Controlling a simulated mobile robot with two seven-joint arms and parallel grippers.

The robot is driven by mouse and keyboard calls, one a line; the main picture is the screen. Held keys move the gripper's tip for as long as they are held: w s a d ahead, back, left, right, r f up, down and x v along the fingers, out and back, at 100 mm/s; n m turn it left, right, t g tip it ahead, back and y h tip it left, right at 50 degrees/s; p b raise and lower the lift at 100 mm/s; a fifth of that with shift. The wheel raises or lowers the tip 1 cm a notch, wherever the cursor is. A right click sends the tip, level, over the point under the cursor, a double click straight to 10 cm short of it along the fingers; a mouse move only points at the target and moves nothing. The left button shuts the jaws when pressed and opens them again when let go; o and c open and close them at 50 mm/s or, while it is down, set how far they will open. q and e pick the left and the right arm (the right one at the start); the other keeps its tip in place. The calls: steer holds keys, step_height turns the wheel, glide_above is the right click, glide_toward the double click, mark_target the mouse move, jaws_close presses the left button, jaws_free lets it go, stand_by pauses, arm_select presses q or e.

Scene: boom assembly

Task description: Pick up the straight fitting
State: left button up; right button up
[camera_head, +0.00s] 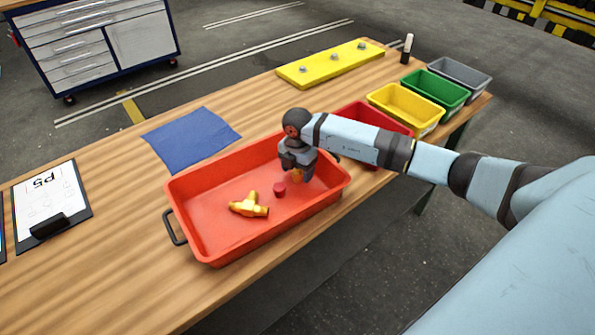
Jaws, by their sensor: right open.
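My right gripper (298,174) points down into the right part of the red tray (220,249). It is open. A small gold-orange piece (297,176) shows at its fingertips, mostly hidden by them; it may be the straight fitting, but I cannot tell its full shape or whether the fingers touch it. A gold tee-shaped fitting (249,205) lies on the tray floor to the left. A small dark red cylindrical piece (280,189) lies between the tee and my gripper. My left gripper is not in view.
A red bin (362,112), partly behind my right arm, stands beside yellow (405,108), green (436,90) and grey (460,76) bins. A yellow plate with several studs (330,64), a blue cloth (190,138) and a clipboard (52,205) lie on the table.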

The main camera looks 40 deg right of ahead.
steer(key=shift+f, duration=0.6)
steer(key=c, duration=1)
steer(key=shift+c, duration=0.3)
steer(key=shift+r, duration=0.15)
